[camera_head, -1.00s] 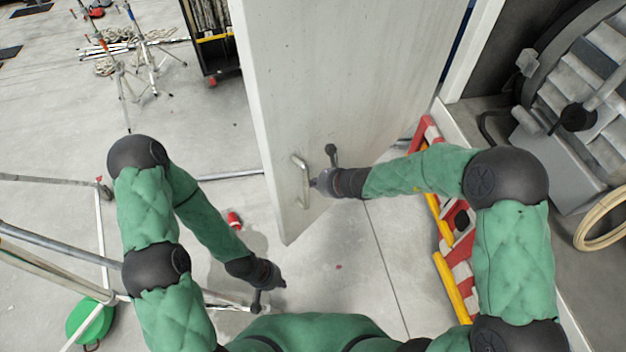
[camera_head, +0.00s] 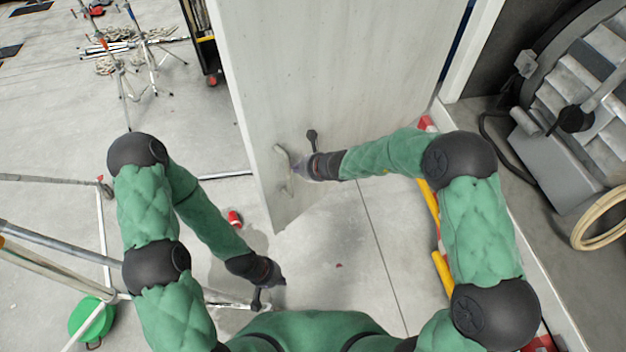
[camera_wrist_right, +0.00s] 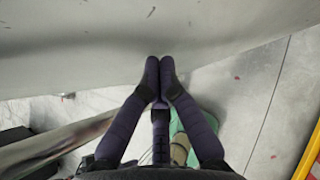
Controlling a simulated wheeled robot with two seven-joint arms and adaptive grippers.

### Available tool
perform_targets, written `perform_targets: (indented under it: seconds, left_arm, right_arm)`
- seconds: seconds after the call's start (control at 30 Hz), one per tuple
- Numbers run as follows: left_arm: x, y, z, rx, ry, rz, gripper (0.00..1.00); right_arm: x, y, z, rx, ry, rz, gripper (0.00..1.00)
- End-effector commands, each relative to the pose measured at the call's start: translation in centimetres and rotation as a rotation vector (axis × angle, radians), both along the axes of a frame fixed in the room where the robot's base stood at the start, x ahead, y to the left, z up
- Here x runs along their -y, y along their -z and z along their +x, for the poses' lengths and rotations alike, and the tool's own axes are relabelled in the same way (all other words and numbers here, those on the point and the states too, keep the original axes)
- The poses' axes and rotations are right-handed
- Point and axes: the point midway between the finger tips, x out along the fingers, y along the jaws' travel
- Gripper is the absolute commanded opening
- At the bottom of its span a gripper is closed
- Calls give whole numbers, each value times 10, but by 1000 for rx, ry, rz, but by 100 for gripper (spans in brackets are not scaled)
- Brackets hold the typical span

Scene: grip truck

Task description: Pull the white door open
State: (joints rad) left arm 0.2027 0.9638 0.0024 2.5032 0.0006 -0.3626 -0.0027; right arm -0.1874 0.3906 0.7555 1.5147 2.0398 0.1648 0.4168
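The white door (camera_head: 335,85) stands ajar, its free edge at the left and its lower corner near the middle of the head view. Its metal handle (camera_head: 283,160) is near that free edge, partly covered by my right gripper (camera_head: 299,168). In the right wrist view, my right gripper's fingertips (camera_wrist_right: 160,65) are together at the door face (camera_wrist_right: 130,30), with nothing seen between them. A metal bar, apparently the handle (camera_wrist_right: 50,148), runs beside the fingers at lower left. My left gripper (camera_head: 280,281) hangs low, away from the door; its fingers are too small to judge.
A red, white and yellow barrier (camera_head: 443,270) stands right of the door, partly behind my right arm. Metal poles (camera_head: 60,245) and a green round object (camera_head: 90,320) are at left. Grey machinery (camera_head: 570,150) is at far right. The floor below the door is clear.

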Motion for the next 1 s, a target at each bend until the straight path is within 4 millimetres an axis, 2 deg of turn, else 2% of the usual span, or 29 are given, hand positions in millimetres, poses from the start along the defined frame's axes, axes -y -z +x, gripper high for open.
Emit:
perform_targets:
  seconds: [0.4,1.0]
  left_arm:
    - [0,-12,0,0,0,0,0]
    - [0,-11,0,0,0,0,0]
  right_arm:
    - [-54,3,49,0,26,-7,0]
    - [-120,5,125,4,202,-11,0]
